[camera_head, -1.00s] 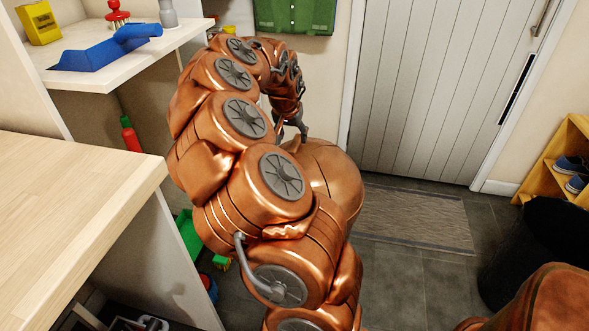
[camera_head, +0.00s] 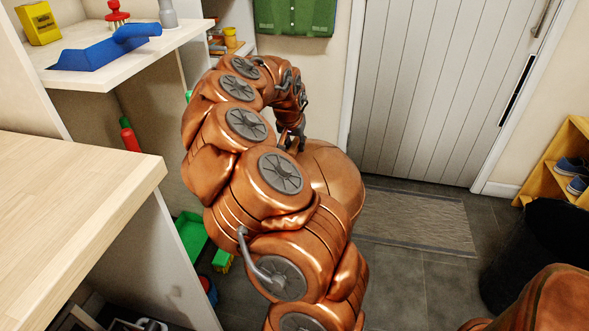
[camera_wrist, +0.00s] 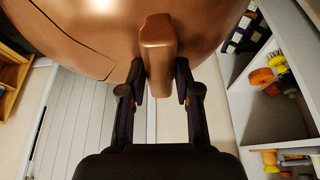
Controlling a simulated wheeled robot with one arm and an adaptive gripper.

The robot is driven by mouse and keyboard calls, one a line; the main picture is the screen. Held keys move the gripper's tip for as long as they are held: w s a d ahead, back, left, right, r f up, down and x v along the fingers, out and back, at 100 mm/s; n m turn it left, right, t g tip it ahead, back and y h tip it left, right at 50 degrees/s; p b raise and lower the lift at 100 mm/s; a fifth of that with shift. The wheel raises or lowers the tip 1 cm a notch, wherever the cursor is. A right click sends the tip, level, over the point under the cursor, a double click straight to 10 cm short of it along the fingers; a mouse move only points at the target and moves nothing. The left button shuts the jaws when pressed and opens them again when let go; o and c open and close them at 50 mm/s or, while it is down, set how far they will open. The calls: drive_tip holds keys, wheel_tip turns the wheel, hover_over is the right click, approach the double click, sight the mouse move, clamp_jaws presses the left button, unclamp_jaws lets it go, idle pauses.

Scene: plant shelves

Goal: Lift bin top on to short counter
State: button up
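The bin top (camera_head: 335,170) is a copper-coloured dome. In the head view it is partly hidden behind my arm, in front of the door. My gripper (camera_wrist: 160,78) shows in the wrist view with its dark fingers on either side of the dome's block-shaped handle (camera_wrist: 158,50), seemingly closed on it. In the head view the gripper (camera_head: 297,138) is small and at the dome's upper left. A light wooden counter (camera_head: 70,195) stands at the left. A lower-looking white counter or shelf (camera_head: 100,72) is behind it; I cannot tell which is the short counter.
A black bin (camera_head: 535,255) and wooden shoe rack (camera_head: 565,160) are at the right. A green tray (camera_head: 190,235) lies low between counter and arm. Floor by the mat (camera_head: 415,220) is clear.

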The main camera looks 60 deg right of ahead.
clamp_jaws()
drive_tip(key=shift+w+r+p, duration=0.1)
drive_tip(key=shift+r+p, duration=0.45)
drive_tip(key=shift+r, duration=1.35)
drive_tip(key=shift+a+f, duration=0.1)
drive_tip(key=shift+a, duration=0.2)
drive_tip(key=s+a+r+p, duration=0.2)
drive_tip(key=s+a, duration=0.1)
drive_tip(key=a, duration=0.4)
drive_tip(key=s+a+r+p, duration=0.2)
drive_tip(key=s+a+r, duration=0.1)
drive_tip(key=a, duration=0.4)
drive_tip(key=shift+s+r, duration=0.2)
drive_tip(key=shift+s, duration=0.25)
